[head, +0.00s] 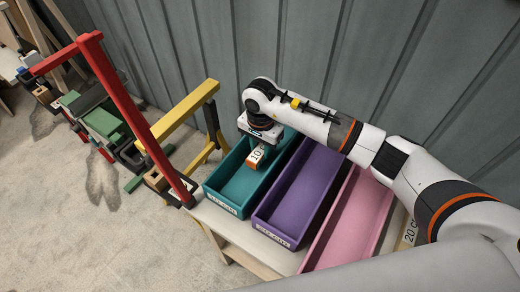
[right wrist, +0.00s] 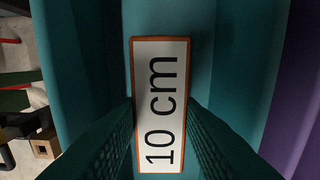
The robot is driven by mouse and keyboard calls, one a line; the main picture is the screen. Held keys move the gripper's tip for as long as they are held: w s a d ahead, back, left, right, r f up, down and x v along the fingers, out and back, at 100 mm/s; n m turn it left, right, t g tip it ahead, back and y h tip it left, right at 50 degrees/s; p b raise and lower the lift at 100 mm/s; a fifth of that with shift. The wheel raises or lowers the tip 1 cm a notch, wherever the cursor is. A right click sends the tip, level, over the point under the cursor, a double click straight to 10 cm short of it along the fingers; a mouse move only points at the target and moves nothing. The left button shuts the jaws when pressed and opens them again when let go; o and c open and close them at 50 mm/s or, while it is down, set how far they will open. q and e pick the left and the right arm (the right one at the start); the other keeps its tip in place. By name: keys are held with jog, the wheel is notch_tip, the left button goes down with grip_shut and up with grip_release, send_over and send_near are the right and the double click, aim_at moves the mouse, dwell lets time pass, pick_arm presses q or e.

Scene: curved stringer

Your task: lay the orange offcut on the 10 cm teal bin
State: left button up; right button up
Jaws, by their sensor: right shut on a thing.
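The orange offcut (head: 255,157) has a white face marked 10 cm; its orange edge and label (right wrist: 160,100) fill the middle of the right wrist view. My right gripper (head: 257,146) is shut on the offcut, over the teal bin. The teal bin (head: 222,198) is the leftmost of three long bins in the head view, and its wall (right wrist: 240,75) shows around the offcut in the right wrist view. Whether the offcut touches the bin floor I cannot tell. My left gripper is not in view.
A purple bin (head: 272,212) and a pink bin (head: 345,222) stand right of the teal bin on a pale bench (head: 225,222). A red frame (head: 125,105) and a yellow frame (head: 185,107) stand to the left. A grey corrugated wall (head: 300,50) is behind.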

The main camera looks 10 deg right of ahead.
aim_at(260, 150)
jog(key=shift+f, duration=1.1)
jog(key=shift+f, duration=0.2)
jog(key=o, duration=1)
jog(key=shift+r, duration=0.1)
notch_tip(260, 150, up, 12)
jog(key=shift+r+b, duration=0.15)
jog(key=shift+b, duration=0.35)
